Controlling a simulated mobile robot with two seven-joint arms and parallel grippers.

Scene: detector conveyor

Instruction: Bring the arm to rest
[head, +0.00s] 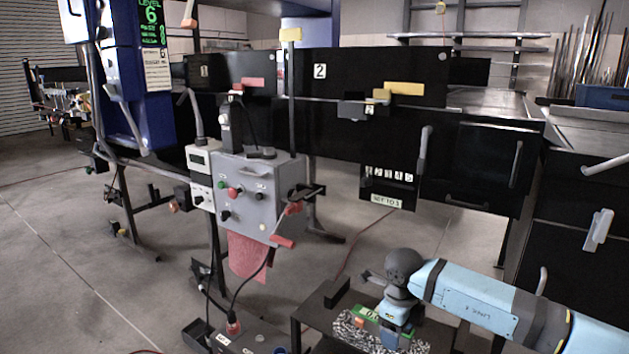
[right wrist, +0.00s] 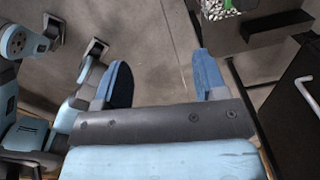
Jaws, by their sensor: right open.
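My right arm (head: 475,296) reaches in from the lower right of the head view, pale blue with dark joints. Its wrist bends down at a dark round joint. My right gripper (head: 392,338) hangs at the end, pointing down above or in front of a low dark stand with speckled black-and-white material. In the right wrist view the two blue fingers of the right gripper (right wrist: 163,70) stand wide apart, with only floor showing between them. My left gripper does not show in the head view. Pale blue parts, probably mine, show at the left of the wrist view.
The low stand (head: 305,316) holds a green item (head: 368,313) near my gripper. A grey control box (head: 250,190) with coloured knobs stands left of it. Black panels and drawers (head: 483,160) line the back and right. Cables lie on the floor; open floor (head: 70,270) is at the left.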

